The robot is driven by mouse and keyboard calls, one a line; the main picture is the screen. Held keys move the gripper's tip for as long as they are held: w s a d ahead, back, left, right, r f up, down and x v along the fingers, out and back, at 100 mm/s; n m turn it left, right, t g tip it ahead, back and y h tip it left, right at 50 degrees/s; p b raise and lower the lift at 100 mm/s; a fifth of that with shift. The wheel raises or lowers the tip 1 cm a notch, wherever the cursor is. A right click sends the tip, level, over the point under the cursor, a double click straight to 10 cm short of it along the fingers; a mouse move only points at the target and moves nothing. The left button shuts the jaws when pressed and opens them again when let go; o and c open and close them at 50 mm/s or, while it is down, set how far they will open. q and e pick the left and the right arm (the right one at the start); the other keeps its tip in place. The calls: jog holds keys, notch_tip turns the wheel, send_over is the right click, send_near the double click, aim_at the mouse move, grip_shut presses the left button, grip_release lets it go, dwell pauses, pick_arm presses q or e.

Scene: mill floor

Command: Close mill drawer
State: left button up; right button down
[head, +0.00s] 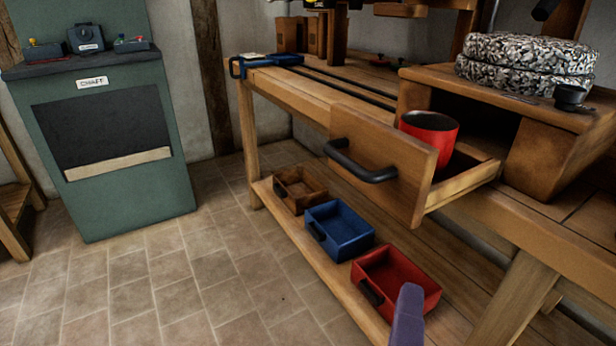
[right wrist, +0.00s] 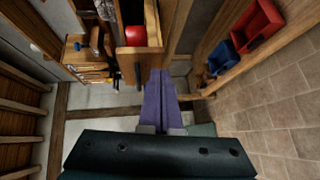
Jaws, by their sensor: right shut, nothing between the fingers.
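The mill drawer (head: 400,188) stands pulled out of the wooden mill housing (head: 560,150) on the bench. Its front has a black bar handle (head: 362,166). A red cup (head: 432,140) stands upright inside the drawer. My right gripper (head: 409,292) shows only as a purple finger low in the head view, below the drawer front and apart from it. In the right wrist view its two purple fingers (right wrist: 160,74) are pressed together with nothing between them. The drawer (right wrist: 136,58) appears just beyond the fingertips there. My left gripper is not in view.
Speckled millstones (head: 525,62) and a small black cup (head: 570,96) sit on the housing. Brown (head: 299,205), blue (head: 352,246) and red (head: 424,284) bins stand on the lower shelf. A green chaff cabinet (head: 130,208) stands left; the tiled floor between is clear.

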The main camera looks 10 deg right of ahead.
jog(key=a+n+t+y, duration=0.1)
jog(key=a+n+t, duration=0.1)
jog(key=a, duration=0.2)
send_near(402, 192)
jog(key=w+a, duration=0.1)
jog(key=w, duration=0.4)
jog(key=d, duration=0.1)
jog(key=d+p, duration=0.1)
jog(key=shift+w+d+f+t, duration=0.15)
jog(key=shift+w+d+t, duration=0.15)
jog(key=shift+w+d, duration=0.15)
jog(key=shift+d, duration=0.2)
jog(key=shift+d, duration=0.1)
jog(key=shift+w+d, duration=0.15)
jog(key=shift+d, duration=0.1)
jog(key=w+d+b, duration=0.1)
jog(key=w+d, duration=0.1)
jog(key=d, duration=0.3)
jog(key=w+d, duration=0.2)
jog(key=d, duration=0.4)
jog(key=w+d+b, duration=0.1)
jog(key=w+d, duration=0.1)
jog(key=d, duration=0.4)
jog(key=shift+f+b, duration=0.1)
jog(key=shift+b, duration=0.25)
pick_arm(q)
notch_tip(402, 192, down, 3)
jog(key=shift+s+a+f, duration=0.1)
pick_arm(e)
jog(key=shift+d, duration=0.15)
